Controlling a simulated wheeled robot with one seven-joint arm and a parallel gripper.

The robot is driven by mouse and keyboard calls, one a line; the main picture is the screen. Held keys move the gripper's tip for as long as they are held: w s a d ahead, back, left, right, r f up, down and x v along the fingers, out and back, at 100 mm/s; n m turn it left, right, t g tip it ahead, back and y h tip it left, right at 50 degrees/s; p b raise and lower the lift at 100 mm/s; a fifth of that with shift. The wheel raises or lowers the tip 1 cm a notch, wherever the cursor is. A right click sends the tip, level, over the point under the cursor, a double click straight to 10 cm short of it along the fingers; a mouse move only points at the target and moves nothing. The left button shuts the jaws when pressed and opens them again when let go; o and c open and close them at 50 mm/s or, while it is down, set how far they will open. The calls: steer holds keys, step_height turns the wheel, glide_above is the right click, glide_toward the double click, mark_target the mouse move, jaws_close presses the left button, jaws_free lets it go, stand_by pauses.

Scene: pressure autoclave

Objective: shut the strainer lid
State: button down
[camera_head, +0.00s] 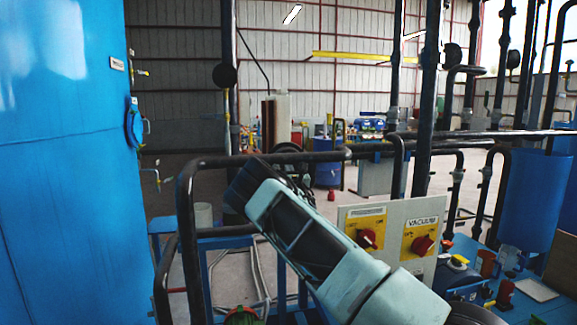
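I cannot make out a strainer lid for certain in this view. A small round green and red part (242,316) shows at the bottom edge, cut off by the frame, and I cannot tell what it is. My pale teal and black arm reaches from the lower right up to the middle. My gripper (243,186) seems to be at the dark far end of the arm, near the black pipe rail. Its fingers cannot be made out, so its opening and anything in it are unclear.
A big blue tank (65,170) fills the left. A black pipe rail (265,159) runs behind and around my arm. A panel with red switches, one marked VACUUM (421,238), stands close on the right. A blue drum (327,170) stands farther back on open floor.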

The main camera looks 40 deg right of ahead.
stand_by(0.3)
steer(key=shift+w+d+r+g+y+p, duration=0.25)
steer(key=shift+w+r+g, duration=0.1)
steer(key=shift+r, duration=0.1)
steer(key=shift+w+d+r+g+y+p, duration=0.15)
steer(key=shift+w+r+g+p, duration=0.1)
steer(key=shift+r+g, duration=0.15)
steer(key=shift+f, duration=0.15)
